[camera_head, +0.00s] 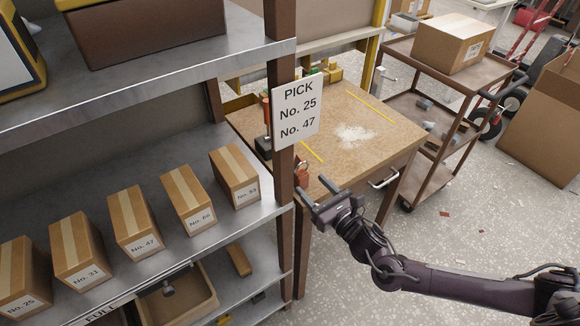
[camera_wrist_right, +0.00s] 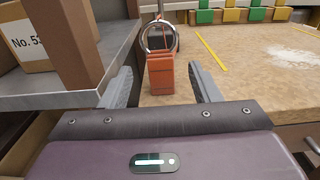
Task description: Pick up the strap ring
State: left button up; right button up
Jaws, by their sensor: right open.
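The strap ring is a metal ring (camera_wrist_right: 143,40) on an orange-red strap (camera_wrist_right: 160,76). In the right wrist view it stands upright near the wooden tabletop's left edge, centred ahead of my right gripper. In the head view the strap is a small red-orange piece (camera_head: 301,173) just below the PICK sign. My right gripper (camera_head: 318,204) is open and empty at the table's near corner. In the wrist view its two fingers (camera_wrist_right: 163,88) lie left and right of the strap, with visible gaps. My left gripper is not seen.
A metal shelf post (camera_head: 285,180) and shelf with numbered boxes (camera_head: 137,220) stand close left of the right gripper. The wooden table (camera_head: 385,125) has pale powder and yellow lines. A dark object (camera_head: 263,146) stands behind the strap. A cart (camera_head: 480,85) stands at right.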

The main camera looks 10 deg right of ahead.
aim_at(305, 177)
jog(key=shift+x, duration=1)
jog(key=shift+p+x, duration=0.4)
jog(key=shift+x, duration=0.8)
jog(key=x, duration=0.2)
jog(key=shift+w+a+f, duration=0.1)
jog(key=shift+w+f, duration=0.1)
jog(key=shift+w, duration=0.1)
jog(key=shift+w+a, duration=0.1)
jog(key=shift+w, duration=0.25)
jog(key=shift+w+f, duration=0.1)
jog(key=c, duration=1.1)
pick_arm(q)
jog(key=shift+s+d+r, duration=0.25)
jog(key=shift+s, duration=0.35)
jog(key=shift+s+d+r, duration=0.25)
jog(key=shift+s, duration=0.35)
